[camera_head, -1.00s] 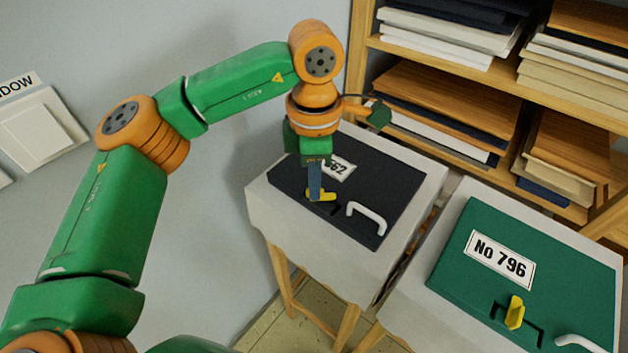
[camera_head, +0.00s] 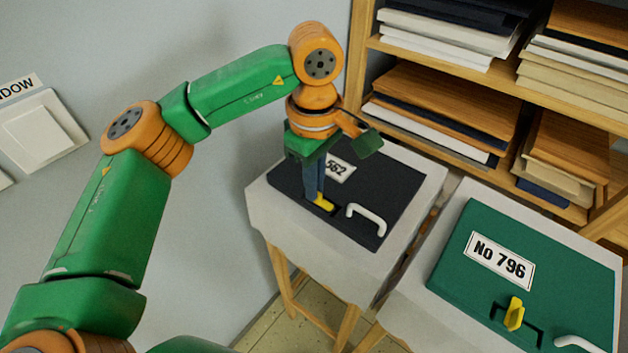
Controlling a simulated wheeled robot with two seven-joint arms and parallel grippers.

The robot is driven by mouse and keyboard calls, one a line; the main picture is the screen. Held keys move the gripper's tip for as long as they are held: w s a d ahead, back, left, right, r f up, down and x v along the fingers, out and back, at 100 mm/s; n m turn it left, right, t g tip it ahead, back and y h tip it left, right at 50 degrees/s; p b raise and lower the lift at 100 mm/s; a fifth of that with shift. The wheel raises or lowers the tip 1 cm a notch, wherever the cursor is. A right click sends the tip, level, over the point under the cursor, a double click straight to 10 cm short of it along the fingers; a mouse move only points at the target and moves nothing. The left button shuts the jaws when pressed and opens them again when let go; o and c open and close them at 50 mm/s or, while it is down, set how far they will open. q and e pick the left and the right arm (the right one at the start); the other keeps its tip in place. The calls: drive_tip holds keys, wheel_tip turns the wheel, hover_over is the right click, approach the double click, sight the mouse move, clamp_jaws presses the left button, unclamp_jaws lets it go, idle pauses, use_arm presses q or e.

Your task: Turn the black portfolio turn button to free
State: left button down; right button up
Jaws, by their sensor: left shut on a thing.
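The black portfolio (camera_head: 400,190) lies flat on a white-topped stand, with a white label ending in 562 and a white handle (camera_head: 368,217). Its yellow turn button (camera_head: 324,204) is on the near edge, left of the handle. My left gripper (camera_head: 318,199) points down from above and is shut on the yellow turn button. The fingers and wrist hide part of the button and the label. The button now slants toward the lower right. My right gripper is not in view.
A green portfolio (camera_head: 560,255) labelled No 796, with its own yellow turn button (camera_head: 514,313), lies on a second stand at right. A wooden shelf (camera_head: 450,60) with stacked boards stands behind. A wall switch (camera_head: 42,130) is at left.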

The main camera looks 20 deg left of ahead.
use_arm(q)
drive_tip(key=shift+f, duration=0.1)
idle(0.3)
drive_tip(key=c, duration=1)
unclamp_jaws()
wheel_tip(320, 180, up, 7)
drive_tip(key=shift+s+d+r+p, duration=0.1)
drive_tip(key=shift+r+p, duration=0.05)
drive_tip(key=shift+p, duration=0.2)
